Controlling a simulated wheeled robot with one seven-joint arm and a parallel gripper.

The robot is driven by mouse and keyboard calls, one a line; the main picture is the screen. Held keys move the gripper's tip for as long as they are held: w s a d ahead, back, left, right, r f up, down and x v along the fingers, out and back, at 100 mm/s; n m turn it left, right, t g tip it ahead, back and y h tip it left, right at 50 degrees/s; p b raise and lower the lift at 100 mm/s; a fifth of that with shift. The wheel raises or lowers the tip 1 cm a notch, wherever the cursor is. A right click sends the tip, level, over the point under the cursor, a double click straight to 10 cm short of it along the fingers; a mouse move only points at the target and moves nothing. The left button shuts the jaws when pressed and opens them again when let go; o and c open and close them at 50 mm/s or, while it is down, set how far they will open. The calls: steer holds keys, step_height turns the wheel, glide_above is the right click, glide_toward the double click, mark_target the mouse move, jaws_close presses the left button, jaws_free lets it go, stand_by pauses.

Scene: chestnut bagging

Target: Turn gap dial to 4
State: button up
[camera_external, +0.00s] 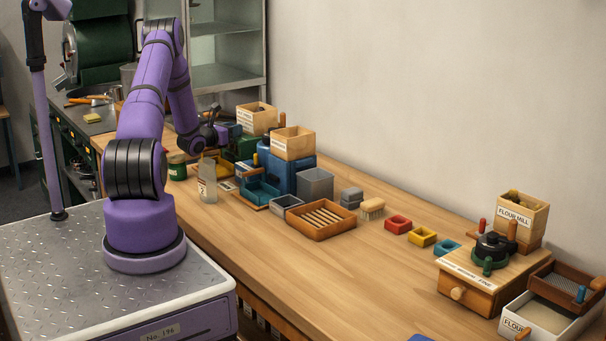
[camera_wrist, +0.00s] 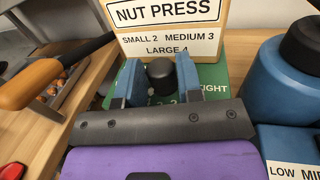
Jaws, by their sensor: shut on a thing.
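The gap dial is a black round knob (camera_wrist: 160,76) on the green face of the nut press (camera_wrist: 209,78). My gripper (camera_wrist: 159,88) has its two blue fingers closed on either side of the knob. Part of the dial's number scale shows below the knob, but the gripper body hides most of it, so the setting cannot be read. The wooden sign (camera_wrist: 168,42) above reads SMALL 2, MEDIUM 3, LARGE 4. In the external view the green press (camera_external: 243,148) stands at the far end of the bench, partly behind my arm.
A blue machine (camera_wrist: 288,75) marked LOW stands close on the right. An orange-handled lever (camera_wrist: 40,90) sticks out on the left, over a tray of nuts. In the external view, a clear bag (camera_external: 208,182) and a wooden slatted tray (camera_external: 322,219) stand nearer on the bench.

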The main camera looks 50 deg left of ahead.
steer(key=shift+n+y, duration=0.3)
steer(key=shift+y, duration=0.1)
steer(key=o, duration=0.9)
steer(key=shift+s, duration=0.1)
steer(key=v, duration=1)
steer(key=shift+s+d+r, duration=0.1)
steer(key=shift+s+d, duration=0.1)
steer(key=shift+s, duration=0.1)
